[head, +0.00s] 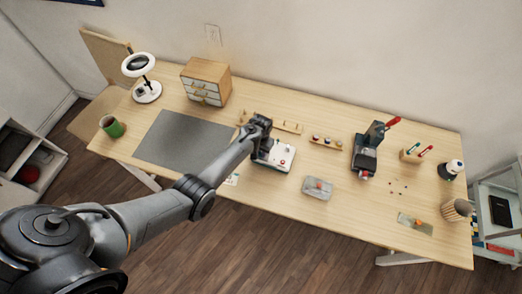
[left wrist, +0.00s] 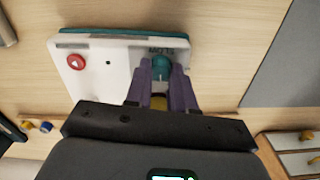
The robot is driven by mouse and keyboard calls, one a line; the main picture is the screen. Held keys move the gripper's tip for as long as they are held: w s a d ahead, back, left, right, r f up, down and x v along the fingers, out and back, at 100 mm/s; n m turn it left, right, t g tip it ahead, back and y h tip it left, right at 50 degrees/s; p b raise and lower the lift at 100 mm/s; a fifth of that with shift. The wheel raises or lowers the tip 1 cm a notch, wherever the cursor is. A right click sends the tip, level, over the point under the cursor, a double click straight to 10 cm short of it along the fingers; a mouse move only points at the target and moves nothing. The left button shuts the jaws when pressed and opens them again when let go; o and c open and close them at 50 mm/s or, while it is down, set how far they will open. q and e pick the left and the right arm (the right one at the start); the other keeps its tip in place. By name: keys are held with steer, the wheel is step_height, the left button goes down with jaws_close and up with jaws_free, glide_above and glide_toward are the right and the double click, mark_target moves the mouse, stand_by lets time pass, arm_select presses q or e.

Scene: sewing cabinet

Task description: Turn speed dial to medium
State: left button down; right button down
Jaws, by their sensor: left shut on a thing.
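A white control box (head: 275,155) with a teal edge sits on the table under my left gripper (head: 262,130). In the left wrist view the box (left wrist: 105,75) shows a round red button (left wrist: 76,62) and a small dark dot. The teal dial (left wrist: 162,63) is at the box's right end. My left gripper (left wrist: 160,78) has its two purple fingers shut on the dial, one on each side. Small lettering beside the dial is too blurred to read. A yellow part (left wrist: 158,101) shows between the fingers. The dial is hidden by my gripper in the head view.
A grey mat (head: 180,138) lies left of the box, and a thread rack (head: 285,127) stands behind it. A grey tray (head: 318,188) sits to the right, with a dark machine (head: 366,150) with a red handle beyond. A small drawer cabinet (head: 206,82) stands at the back.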

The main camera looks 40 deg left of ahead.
arm_select(q)
steer(key=n+p, duration=0.1)
steer(key=n, duration=0.2)
steer(key=shift+r, duration=0.1)
steer(key=n+p, duration=0.1)
steer(key=n, duration=1.2)
steer(key=shift+s+b, duration=0.1)
steer(key=shift+b, duration=0.3)
steer(key=shift+n, duration=0.3)
steer(key=c, duration=1)
jaws_free()
steer(key=shift+o, duration=0.2)
